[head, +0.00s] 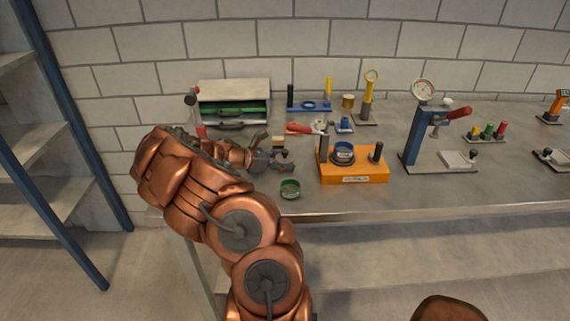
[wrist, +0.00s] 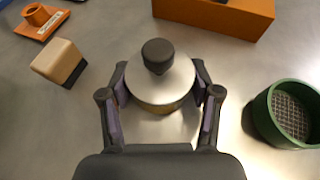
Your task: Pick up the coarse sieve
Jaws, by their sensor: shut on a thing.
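A green round sieve (head: 290,196) with a mesh bottom stands on the bench near its front edge. In the wrist view the green sieve (wrist: 266,118) is at the right, apart from my gripper. My gripper (wrist: 160,98) is shut on a round silver metal piece (wrist: 140,84) with a black knob on top; the fingers are at its two sides. In the head view my gripper (head: 276,160) is low over the bench, behind and left of the green sieve. I cannot tell whether the metal piece is lifted.
A wooden block (wrist: 58,62) with a dark end lies close by. A blue press with a gauge (head: 423,130) is further right. A drawer cabinet (head: 233,90) stands at the back left.

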